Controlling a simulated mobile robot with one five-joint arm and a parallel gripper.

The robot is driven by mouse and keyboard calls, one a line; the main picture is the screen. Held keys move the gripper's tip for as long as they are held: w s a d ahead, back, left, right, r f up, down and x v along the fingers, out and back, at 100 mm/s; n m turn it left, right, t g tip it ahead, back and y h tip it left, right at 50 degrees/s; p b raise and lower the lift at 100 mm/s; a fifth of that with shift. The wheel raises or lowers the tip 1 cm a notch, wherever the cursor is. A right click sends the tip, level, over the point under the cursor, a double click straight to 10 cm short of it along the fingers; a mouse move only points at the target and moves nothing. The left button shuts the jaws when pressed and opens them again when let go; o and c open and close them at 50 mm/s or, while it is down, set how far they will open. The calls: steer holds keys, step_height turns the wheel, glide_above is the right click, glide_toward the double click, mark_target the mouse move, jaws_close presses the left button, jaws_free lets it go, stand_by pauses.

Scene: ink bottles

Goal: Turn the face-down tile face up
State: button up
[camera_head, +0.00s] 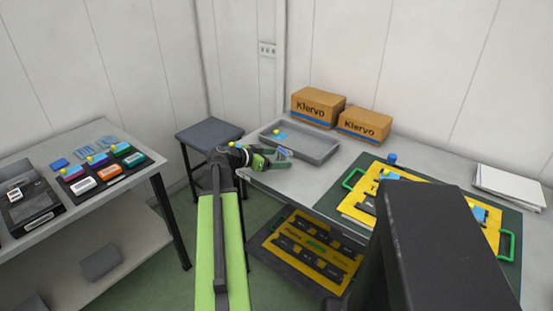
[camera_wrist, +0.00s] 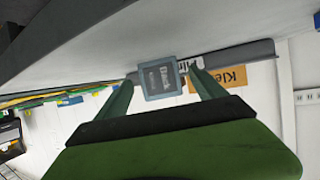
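My gripper (camera_head: 273,157) is above the grey table, in front of the shallow grey tray. In the wrist view its two green fingers (camera_wrist: 160,77) stand either side of a square grey-blue tile (camera_wrist: 161,79). The tile faces the wrist camera nearly square on, upright and apparently off the table, between the fingertips; contact at its edges is hard to make out. It has a lighter border and pale grey marks. In the head view the tile (camera_head: 284,154) shows as a small bluish patch at the fingertips.
The grey tray (camera_head: 318,152) holds a small blue piece with a yellow knob. Two Klervo boxes (camera_head: 318,105) stand behind it. A yellow board (camera_head: 357,196) on a dark mat lies to the right. A dark stool (camera_head: 208,134) and a side table (camera_head: 45,158) stand left.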

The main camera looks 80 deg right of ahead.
steer(key=p+v, duration=0.6)
steer(key=v, duration=1.1)
steer(key=shift+w+p, duration=0.25)
steer(key=shift+p, duration=0.1)
